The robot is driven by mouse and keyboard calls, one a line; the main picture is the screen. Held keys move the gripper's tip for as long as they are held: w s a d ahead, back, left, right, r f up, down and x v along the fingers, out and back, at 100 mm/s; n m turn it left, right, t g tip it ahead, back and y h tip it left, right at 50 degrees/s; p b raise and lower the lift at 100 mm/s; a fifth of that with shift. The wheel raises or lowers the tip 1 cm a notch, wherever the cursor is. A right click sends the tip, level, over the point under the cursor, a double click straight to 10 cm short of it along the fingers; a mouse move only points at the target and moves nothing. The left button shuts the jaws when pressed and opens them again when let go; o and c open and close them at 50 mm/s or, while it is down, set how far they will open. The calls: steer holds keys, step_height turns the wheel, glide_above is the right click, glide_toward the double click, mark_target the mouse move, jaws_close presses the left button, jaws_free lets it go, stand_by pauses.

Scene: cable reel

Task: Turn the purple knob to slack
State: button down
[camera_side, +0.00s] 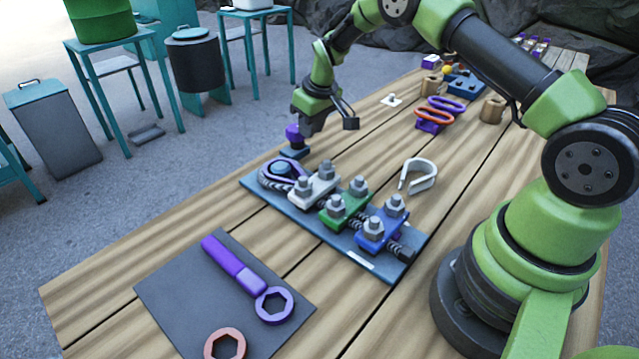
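The purple knob (292,132) stands upright on a small dark blue base (295,151) near the table's left edge, just behind the clamp board. My gripper (329,125) is beside the knob, to its right in the picture, with its fingers low. The fingers look apart, one close to the knob and one farther right. Part of the knob is near or behind the left finger, and I cannot tell if they touch. No slack marking can be read on the base.
A blue board (262,187) with white, green and blue clamps lies in front of the knob. A white hook (418,176) lies right of it. A purple ring wrench (238,268) lies on a dark mat (180,304) at the front. Spools and rings stand farther back.

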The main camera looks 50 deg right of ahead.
steer(key=shift+s+d+f, duration=0.15)
steer(key=shift+d+f, duration=0.3)
steer(key=shift+d, duration=0.25)
steer(key=shift+s, duration=0.1)
steer(key=shift+s+d, duration=0.1)
steer(key=shift+s, duration=0.2)
step_height(320, 180, up, 6)
stand_by(0.5)
steer(key=shift+w+a+r, duration=0.15)
steer(key=shift+a, duration=0.05)
